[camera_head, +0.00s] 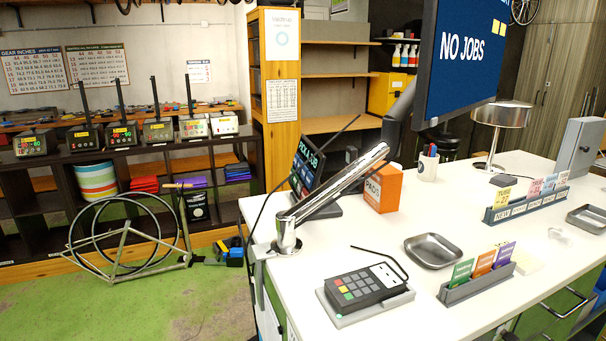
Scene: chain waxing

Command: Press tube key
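A dark keypad device (358,288) sits on a light grey base (372,309) at the front of the white bench. It has several small keys, most of them grey, with red, yellow and green ones along the left side. The key labels are too small to read, so I cannot tell which is the tube key. A white panel (385,274) is on its right part, and a thin bent black rod or cable (382,253) rises behind it. A small green light shows on the base's front corner. Neither of my grippers is in view.
A metal tray (433,251) and a grey holder (478,285) with coloured cards stand right of the keypad. Behind are a tilted screen (306,168), a chrome arm (335,186), an orange box (384,188) and a card rack (526,205).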

